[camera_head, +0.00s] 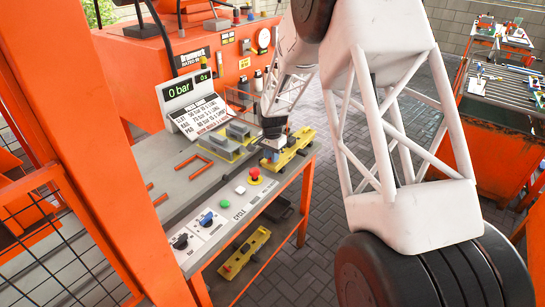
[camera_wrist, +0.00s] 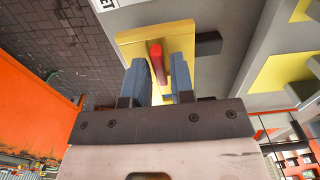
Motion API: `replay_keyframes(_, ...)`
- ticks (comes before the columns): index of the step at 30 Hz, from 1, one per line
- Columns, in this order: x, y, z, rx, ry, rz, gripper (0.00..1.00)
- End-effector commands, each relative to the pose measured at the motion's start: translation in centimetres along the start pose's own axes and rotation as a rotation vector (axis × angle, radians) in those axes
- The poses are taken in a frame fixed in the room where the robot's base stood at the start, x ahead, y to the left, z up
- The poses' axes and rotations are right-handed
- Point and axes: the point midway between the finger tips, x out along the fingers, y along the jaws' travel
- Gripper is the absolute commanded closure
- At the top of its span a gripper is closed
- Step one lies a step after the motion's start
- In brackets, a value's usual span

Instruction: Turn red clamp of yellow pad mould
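In the wrist view, a yellow mould (camera_wrist: 128,39) with a narrow red clamp (camera_wrist: 156,60) lies in front of my gripper (camera_wrist: 160,78). The two blue fingers stand on either side of the clamp. A gap shows between the clamp and the right finger; the clamp appears close to the left finger, and I cannot tell if they touch. In the head view, my gripper (camera_head: 271,153) is low over the bench's right end, beside a yellow mould (camera_head: 292,147). The red clamp is not clearly visible there.
The grey bench (camera_head: 180,208) carries a gauge panel reading 0 bar (camera_head: 181,90), a grey-and-yellow mould (camera_head: 228,150), a red button (camera_head: 254,173) and knobs in front. Another yellow mould (camera_head: 245,252) lies on the lower shelf. An orange post (camera_head: 90,150) stands at left.

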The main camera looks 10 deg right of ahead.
Motion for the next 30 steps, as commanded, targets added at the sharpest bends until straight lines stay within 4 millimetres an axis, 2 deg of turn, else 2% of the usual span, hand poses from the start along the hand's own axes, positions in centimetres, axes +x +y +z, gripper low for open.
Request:
replay_keyframes(1, 0.00, 0.00, 0.00, 0.000, 0.000, 0.000, 0.85)
replay_keyframes(4, 0.00, 0.00, 0.00, 0.000, 0.000, 0.000, 1.00)
replay_keyframes(14, 0.00, 0.00, 0.00, 0.050, 0.000, 0.000, 1.00)
replay_keyframes(30, 0.07, 0.03, 0.03, 0.406, -0.001, 0.001, 1.00)
